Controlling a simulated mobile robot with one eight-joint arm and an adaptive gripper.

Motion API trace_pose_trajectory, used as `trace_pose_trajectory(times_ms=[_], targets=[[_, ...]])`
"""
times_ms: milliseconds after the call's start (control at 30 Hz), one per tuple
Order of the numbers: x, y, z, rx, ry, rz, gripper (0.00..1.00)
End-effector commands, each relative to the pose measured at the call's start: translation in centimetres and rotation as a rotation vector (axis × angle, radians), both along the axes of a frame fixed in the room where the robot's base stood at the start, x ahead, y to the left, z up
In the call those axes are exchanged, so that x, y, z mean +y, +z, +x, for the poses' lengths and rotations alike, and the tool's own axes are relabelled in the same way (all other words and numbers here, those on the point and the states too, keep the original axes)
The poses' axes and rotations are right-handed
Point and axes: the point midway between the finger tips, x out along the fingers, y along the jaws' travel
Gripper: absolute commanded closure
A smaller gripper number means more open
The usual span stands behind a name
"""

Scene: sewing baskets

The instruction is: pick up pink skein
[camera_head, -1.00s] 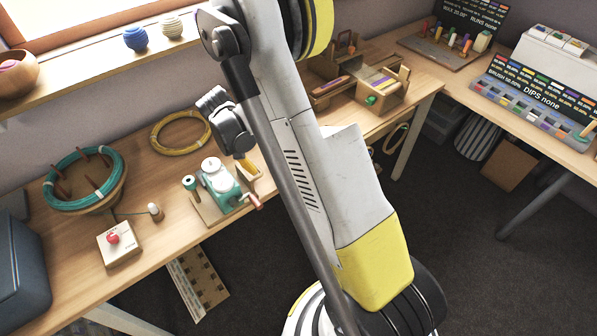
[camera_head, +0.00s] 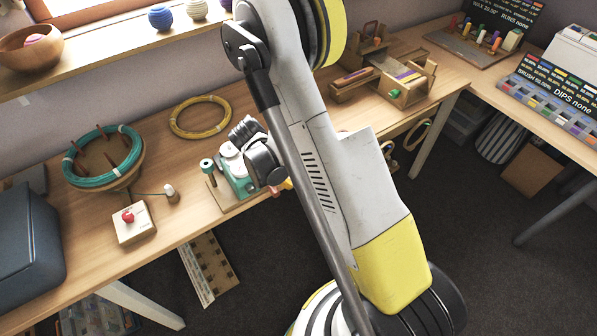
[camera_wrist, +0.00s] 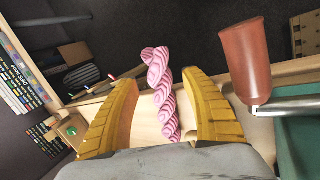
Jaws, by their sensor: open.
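The pink skein (camera_wrist: 160,85) is a twisted pink bundle in the middle of the wrist view. It lies between the two yellow fingers of my gripper (camera_wrist: 158,108), with a visible gap on each side. My gripper is open. The skein's lower end reaches close to the gripper's grey body, and I cannot tell whether it touches a finger. In the head view my arm hides the skein and most of the gripper, above the table near the teal winder (camera_head: 238,178).
The winder's red-brown handle (camera_wrist: 247,60) stands close to the right finger in the wrist view. A box with a red button (camera_head: 133,222), a teal coil (camera_head: 92,182) and a yellow coil (camera_head: 200,117) are on the table. A wooden organizer (camera_head: 405,85) stands farther right.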

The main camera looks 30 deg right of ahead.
Motion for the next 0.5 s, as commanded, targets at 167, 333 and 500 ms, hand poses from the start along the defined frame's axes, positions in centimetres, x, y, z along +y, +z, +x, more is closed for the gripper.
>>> trace_pose_trajectory(times_ms=[167, 333, 500], targets=[[-1.06, -2.11, -0.31, 0.0, -0.001, 0.0, 0.45], [-1.08, -1.97, -0.32, 0.0, 0.0, 0.0, 0.45], [-1.07, -1.95, -0.31, 0.0, 0.0, 0.0, 0.89]])
